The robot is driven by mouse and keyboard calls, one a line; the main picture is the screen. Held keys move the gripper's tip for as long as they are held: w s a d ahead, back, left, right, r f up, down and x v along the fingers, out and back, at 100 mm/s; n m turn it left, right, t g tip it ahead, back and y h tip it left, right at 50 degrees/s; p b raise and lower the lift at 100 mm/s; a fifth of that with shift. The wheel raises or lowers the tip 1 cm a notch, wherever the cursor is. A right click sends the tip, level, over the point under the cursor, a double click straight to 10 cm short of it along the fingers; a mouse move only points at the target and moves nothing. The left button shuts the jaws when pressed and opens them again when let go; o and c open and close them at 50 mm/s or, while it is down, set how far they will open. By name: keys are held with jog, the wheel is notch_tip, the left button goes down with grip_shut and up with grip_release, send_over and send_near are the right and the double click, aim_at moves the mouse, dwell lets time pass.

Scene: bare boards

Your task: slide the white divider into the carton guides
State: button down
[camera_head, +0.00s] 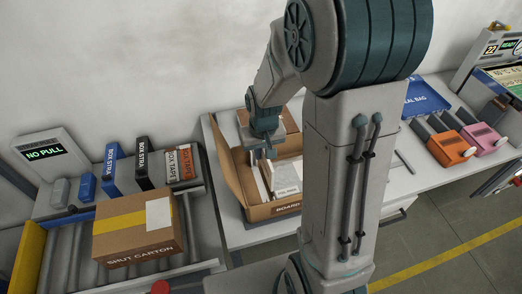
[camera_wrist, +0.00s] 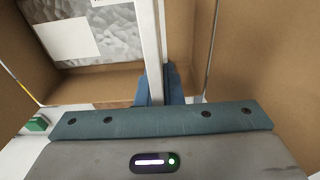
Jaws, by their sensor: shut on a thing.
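The open brown carton (camera_head: 272,212) stands on the white bench in the head view, its front marked "BOARD". Its brown inner wall fills the right of the wrist view (camera_wrist: 262,60). My gripper (camera_head: 265,152) points down over the carton. In the wrist view its teal fingers (camera_wrist: 158,88) are shut on the white divider (camera_wrist: 152,45), which shows as a narrow upright strip, edge-on. The divider also shows as a thin pale strip below my gripper in the head view (camera_head: 261,178). I cannot tell whether its lower edge sits in the guides.
A labelled pale item (camera_head: 286,178) lies inside the carton beside the divider. A shut carton (camera_head: 137,232) sits on rollers at left, with several small boxes behind it. A blue tray (camera_head: 426,98) and orange (camera_head: 451,145) and pink (camera_head: 485,138) items stand at right.

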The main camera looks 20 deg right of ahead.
jog(key=shift+f+b, duration=1.45)
jog(key=shift+f, duration=0.6)
jog(key=shift+f+b, duration=4.5)
jog(key=shift+f, duration=0.3)
jog(key=c, duration=1.5)
grip_release()
jog(key=shift+r, duration=0.1)
jog(key=r, duration=0.4)
jog(key=s+r, duration=0.1)
jog(key=r, duration=0.8)
jog(key=shift+s+r+p, duration=0.3)
jog(key=shift+s+p, duration=0.05)
